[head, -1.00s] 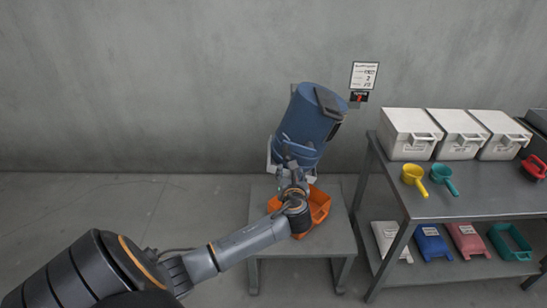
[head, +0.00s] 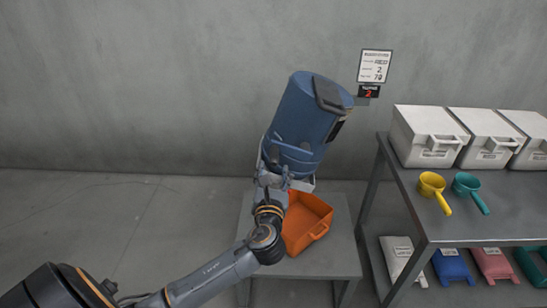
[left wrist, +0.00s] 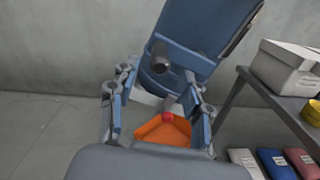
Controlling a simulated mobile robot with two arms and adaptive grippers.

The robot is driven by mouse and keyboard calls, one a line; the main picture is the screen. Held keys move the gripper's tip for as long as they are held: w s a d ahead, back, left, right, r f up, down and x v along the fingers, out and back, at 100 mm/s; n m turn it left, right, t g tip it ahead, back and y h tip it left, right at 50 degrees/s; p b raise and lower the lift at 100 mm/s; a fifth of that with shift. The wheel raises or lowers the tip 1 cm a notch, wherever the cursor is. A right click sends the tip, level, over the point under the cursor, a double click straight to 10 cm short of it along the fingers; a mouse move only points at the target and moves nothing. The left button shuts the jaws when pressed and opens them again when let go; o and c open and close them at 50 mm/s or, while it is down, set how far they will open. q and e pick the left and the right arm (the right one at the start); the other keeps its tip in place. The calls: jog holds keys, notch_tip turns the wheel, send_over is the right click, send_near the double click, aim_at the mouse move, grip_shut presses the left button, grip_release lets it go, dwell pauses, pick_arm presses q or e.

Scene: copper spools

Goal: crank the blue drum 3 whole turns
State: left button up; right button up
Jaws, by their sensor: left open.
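The blue drum (head: 303,115) is tilted, with a dark lid at its upper end, and it stands behind an orange tray (head: 318,228). My left gripper (head: 273,179) is at the drum's lower end, left of the tray. In the left wrist view my left gripper (left wrist: 161,82) has its two fingers spread apart with nothing clamped between them. A dark grip knob (left wrist: 159,54) on the drum's crank shows just beyond and between the fingertips. A grey part with a red tip (left wrist: 168,115) shows lower, above the tray. My right gripper is out of view.
A wall card (head: 375,66) hangs over a small counter (head: 369,91) showing a red 2. At right a metal shelf (head: 455,235) holds white bins (head: 425,136), yellow and teal scoops, and colored bags below. The floor at left is clear.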

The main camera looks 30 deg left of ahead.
aim_at(274, 165)
pick_arm(q)
jog(key=x, duration=0.4)
jog(key=shift+w+a, duration=0.15)
jog(key=shift+w, duration=0.2)
jog(key=shift+w+a, duration=0.3)
jog(key=shift+w, duration=0.3)
jog(key=c, duration=0.8)
grip_shut()
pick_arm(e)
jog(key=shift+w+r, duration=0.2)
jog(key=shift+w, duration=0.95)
